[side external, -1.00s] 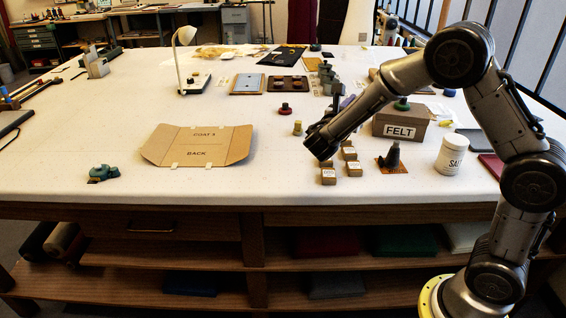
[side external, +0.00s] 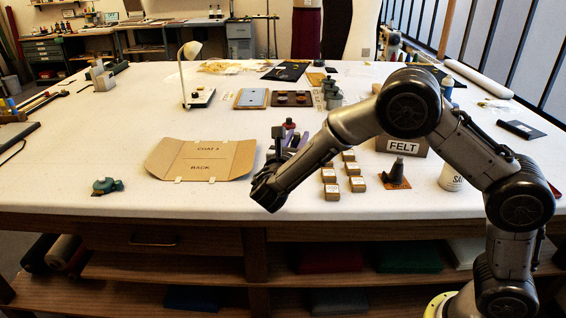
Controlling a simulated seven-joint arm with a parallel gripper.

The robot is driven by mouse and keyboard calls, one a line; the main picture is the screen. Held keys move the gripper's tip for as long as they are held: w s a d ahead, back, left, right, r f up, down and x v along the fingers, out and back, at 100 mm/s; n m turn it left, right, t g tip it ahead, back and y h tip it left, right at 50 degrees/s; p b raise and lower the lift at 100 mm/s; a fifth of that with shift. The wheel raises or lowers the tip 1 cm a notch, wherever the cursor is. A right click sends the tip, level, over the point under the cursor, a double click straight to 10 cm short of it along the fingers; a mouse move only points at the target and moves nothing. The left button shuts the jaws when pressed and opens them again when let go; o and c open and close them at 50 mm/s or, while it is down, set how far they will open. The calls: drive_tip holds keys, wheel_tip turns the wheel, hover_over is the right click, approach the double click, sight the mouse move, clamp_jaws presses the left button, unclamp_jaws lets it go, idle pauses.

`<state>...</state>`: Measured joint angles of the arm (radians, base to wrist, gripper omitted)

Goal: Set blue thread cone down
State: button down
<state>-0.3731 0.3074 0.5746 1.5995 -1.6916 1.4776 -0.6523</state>
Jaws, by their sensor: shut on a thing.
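My gripper (side external: 281,142) is left of centre over the table, beyond my wrist, just right of the open cardboard folder. It is shut on a bluish-purple thing, seemingly the blue thread cone (side external: 294,140), seen only in part behind the dark fingers and wrist. I cannot tell whether its base touches the table. A dark red spool (side external: 289,123) shows just behind the gripper.
The "COAT 3 BACK" cardboard folder (side external: 201,158) lies to the left. White table (side external: 150,215) is clear in front.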

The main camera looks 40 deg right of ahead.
drive_tip(key=shift+w+d+f, duration=0.1)
drive_tip(key=shift+w+f, duration=0.75)
drive_tip(key=shift+f, duration=0.7)
drive_tip(key=shift+w+d+f, duration=0.1)
drive_tip(key=shift+w+f, duration=0.8)
drive_tip(key=shift+f, duration=0.6)
drive_tip(key=shift+w+f, duration=0.85)
drive_tip(key=shift+f, duration=0.7)
drive_tip(key=shift+f, duration=0.15)
drive_tip(key=c, duration=0.6)
unclamp_jaws()
